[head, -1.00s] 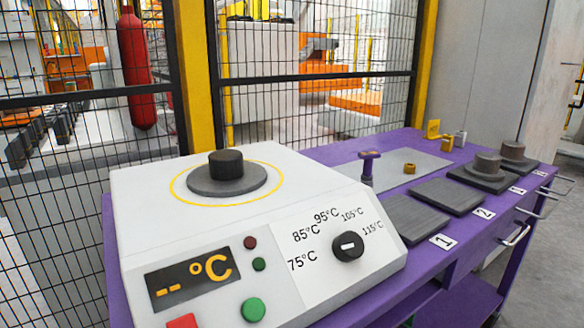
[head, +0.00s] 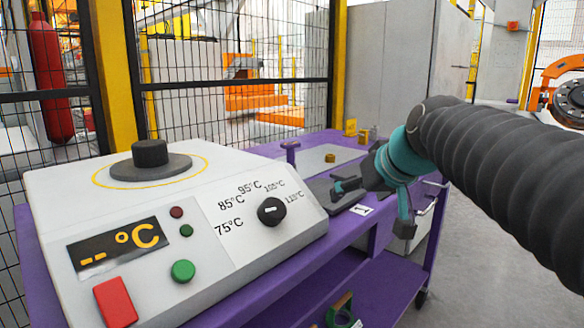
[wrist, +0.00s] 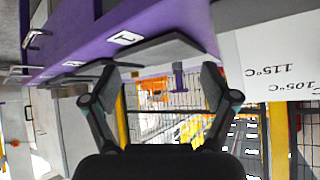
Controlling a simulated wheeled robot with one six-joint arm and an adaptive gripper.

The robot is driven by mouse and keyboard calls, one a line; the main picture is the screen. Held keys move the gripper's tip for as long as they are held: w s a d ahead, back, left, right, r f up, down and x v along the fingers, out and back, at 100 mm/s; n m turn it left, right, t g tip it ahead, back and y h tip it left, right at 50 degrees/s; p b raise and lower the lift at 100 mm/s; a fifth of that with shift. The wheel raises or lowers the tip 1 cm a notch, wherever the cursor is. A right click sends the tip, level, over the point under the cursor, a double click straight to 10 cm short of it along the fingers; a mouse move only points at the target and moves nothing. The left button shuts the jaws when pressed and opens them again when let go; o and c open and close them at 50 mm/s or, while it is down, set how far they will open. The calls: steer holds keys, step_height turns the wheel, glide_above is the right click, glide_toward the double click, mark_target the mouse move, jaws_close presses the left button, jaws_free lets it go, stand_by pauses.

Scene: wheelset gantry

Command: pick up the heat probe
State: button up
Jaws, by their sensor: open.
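A purple T-handled tool stands upright on the bench, which I take for the heat probe (head: 290,152). In the head view it is behind the heater's right corner. In the wrist view, which is upside down, the heat probe (wrist: 178,77) shows between my two fingers, some way off. My gripper (head: 366,208) is open and empty, over the bench's front edge, to the right of and nearer than the probe. In the wrist view my gripper (wrist: 160,76) has its fingers spread wide. The probe's lower end is hidden in the head view.
A white heater (head: 215,245) with dial, buttons and a dark disc fills the left. Numbered pads are partly hidden by my arm. A mesh fence (head: 235,110) stands behind the purple bench (head: 290,265).

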steer(key=w+a+r+n+t+y+b, duration=0.15)
steer(key=w+a+r, duration=0.25)
steer(key=w, duration=0.5)
steer(key=w+a+r+n+t+y+b, duration=0.1)
steer(key=w+a+r+n+y+b, duration=0.2)
steer(key=w, duration=0.5)
steer(key=m+h, duration=0.1)
glide_toward(291, 143)
steer(key=x, duration=0.4)
steer(key=shift+p+x, duration=0.65)
steer(key=shift+x, duration=2.4)
steer(key=shift+s+f, duration=0.1)
steer(key=shift+s, duration=0.05)
steer(key=c, duration=1.4)
